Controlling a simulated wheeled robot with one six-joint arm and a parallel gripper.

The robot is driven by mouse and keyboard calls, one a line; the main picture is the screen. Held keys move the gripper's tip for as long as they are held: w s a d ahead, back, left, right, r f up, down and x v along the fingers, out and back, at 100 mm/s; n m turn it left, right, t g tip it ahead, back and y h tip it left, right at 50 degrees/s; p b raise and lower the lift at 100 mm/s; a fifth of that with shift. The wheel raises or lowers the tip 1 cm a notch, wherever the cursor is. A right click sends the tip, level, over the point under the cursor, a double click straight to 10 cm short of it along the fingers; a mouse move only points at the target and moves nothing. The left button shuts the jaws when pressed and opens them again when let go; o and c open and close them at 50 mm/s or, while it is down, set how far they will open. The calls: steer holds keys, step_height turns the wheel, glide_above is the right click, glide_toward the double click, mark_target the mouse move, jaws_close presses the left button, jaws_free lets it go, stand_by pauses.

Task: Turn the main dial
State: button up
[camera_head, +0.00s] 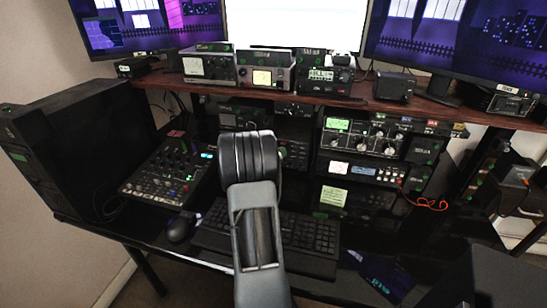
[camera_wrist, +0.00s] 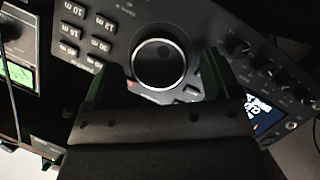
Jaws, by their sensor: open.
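The main dial (camera_wrist: 159,63) is a large round black knob with a bright silver rim on a dark radio panel (camera_wrist: 120,20). It shows in the upper middle of the wrist view. My gripper (camera_wrist: 156,75) is open, with one green finger on each side of the dial in the picture. A gap shows between each finger and the rim, so I see no grip on it. How far the fingertips are from the panel I cannot tell. In the head view my own arm covers the gripper and the dial.
Labelled square buttons (camera_wrist: 88,30) lie left of the dial, and several small knobs (camera_wrist: 270,65) lie to its right. In the head view, a mixer (camera_head: 170,172) and a keyboard (camera_head: 308,235) sit on the desk. A wooden shelf (camera_head: 215,88) with radios overhangs the equipment.

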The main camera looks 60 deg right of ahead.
steer(key=c, duration=0.9)
steer(key=shift+m, duration=0.3)
